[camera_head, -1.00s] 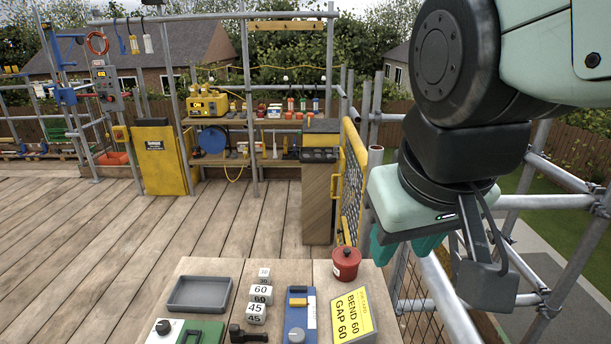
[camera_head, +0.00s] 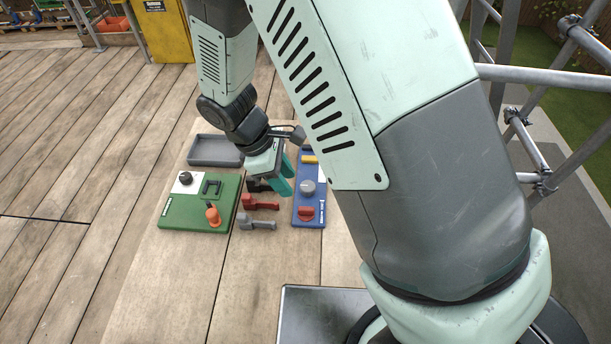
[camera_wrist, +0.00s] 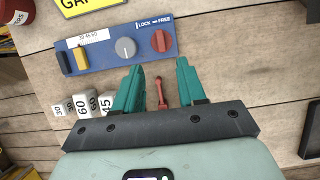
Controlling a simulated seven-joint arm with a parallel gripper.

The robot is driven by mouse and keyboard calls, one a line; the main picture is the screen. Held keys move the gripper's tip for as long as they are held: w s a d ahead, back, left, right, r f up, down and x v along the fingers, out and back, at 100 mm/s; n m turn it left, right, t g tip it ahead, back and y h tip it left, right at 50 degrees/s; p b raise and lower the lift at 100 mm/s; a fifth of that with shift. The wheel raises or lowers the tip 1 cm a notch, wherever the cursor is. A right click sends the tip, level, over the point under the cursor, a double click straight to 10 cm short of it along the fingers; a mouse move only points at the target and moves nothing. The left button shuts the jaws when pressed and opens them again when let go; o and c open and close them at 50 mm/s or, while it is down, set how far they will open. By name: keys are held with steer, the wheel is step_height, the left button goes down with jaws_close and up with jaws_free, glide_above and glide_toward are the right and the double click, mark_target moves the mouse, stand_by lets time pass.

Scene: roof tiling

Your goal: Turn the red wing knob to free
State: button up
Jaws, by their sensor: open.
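The red wing knob (camera_head: 306,212) sits at the near end of the blue panel (camera_head: 308,222). In the wrist view the knob (camera_wrist: 161,41) is beside a grey dial (camera_wrist: 125,47), close to a printed LOCK–FREE label (camera_wrist: 154,21). Its wing runs roughly up and down there; I cannot tell which word it points to. My gripper (camera_head: 286,178) is open and empty, left of the panel in the head view. In the wrist view its two teal fingers (camera_wrist: 160,66) are apart, with the knob just beyond their tips. They do not touch it.
A red handle (camera_head: 262,203) and a grey handle (camera_head: 257,223) lie between the blue panel and a green board (camera_head: 180,212). A grey tray (camera_head: 215,150) is behind. White numbered cubes (camera_wrist: 84,104) show in the wrist view. Scaffold rails stand on the right.

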mark_target(306, 208)
steer(key=x, duration=1.1)
jaws_close()
